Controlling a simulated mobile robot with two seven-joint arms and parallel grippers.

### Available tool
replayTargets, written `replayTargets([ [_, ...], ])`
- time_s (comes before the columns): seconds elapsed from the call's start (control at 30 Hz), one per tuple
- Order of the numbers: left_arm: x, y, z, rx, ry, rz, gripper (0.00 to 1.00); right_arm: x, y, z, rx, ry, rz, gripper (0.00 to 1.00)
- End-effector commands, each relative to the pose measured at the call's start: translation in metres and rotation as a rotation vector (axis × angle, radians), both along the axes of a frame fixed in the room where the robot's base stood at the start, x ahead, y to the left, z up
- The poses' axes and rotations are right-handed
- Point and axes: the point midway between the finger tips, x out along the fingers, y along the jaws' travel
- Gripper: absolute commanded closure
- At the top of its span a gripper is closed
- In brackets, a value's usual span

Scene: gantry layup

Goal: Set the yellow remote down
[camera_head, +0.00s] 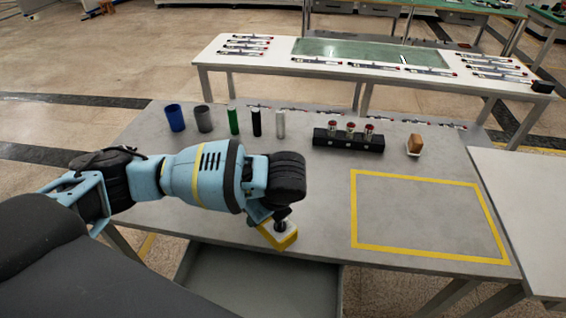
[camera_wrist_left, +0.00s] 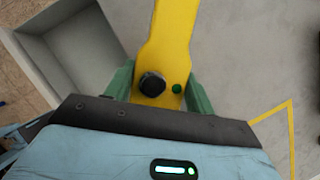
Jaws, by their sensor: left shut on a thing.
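The yellow remote (camera_head: 284,240) is in the jaws of my left gripper (camera_head: 275,222), near the front edge of the grey table (camera_head: 310,190). I cannot tell whether it touches the table top. In the left wrist view the remote (camera_wrist_left: 172,35) points away between the two green fingers of my left gripper (camera_wrist_left: 160,92), with a black knob and a small green button on its near end. The table's bare grey top shows to its right. My right gripper is out of view.
A yellow-outlined rectangle (camera_head: 430,178) lies empty on the right of the table. Along the back stand a blue cup (camera_head: 175,118), a grey cup (camera_head: 204,119), several cylinders, a black rack (camera_head: 348,143) and a brown block (camera_head: 415,144). A grey bin (camera_head: 260,285) sits below the front edge.

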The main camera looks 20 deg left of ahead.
Motion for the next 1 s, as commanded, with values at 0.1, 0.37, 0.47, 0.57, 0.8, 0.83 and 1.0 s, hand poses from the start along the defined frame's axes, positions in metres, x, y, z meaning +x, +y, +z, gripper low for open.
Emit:
replayTargets([
  [0.1,0.006,0.002,-0.005,-0.002,-0.001,-0.213,0.77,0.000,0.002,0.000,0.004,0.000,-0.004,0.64],
  [0.37,0.019,0.005,-0.012,0.000,-0.001,-0.640,0.77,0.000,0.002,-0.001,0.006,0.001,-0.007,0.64],
  [0.47,0.023,0.006,-0.013,0.000,0.000,-0.756,0.77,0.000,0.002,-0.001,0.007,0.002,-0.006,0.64],
  [0.57,0.026,0.006,-0.013,0.000,-0.001,-0.836,0.77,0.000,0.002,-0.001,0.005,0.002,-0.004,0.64],
  [0.8,0.028,0.006,-0.014,0.002,0.000,-0.901,0.77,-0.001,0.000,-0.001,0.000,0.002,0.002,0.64],
  [0.83,0.028,0.006,-0.014,0.002,0.000,-0.901,0.77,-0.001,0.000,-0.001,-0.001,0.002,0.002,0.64],
  [1.0,0.036,0.018,-0.015,0.004,0.000,-0.896,0.77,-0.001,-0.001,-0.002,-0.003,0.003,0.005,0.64],
])
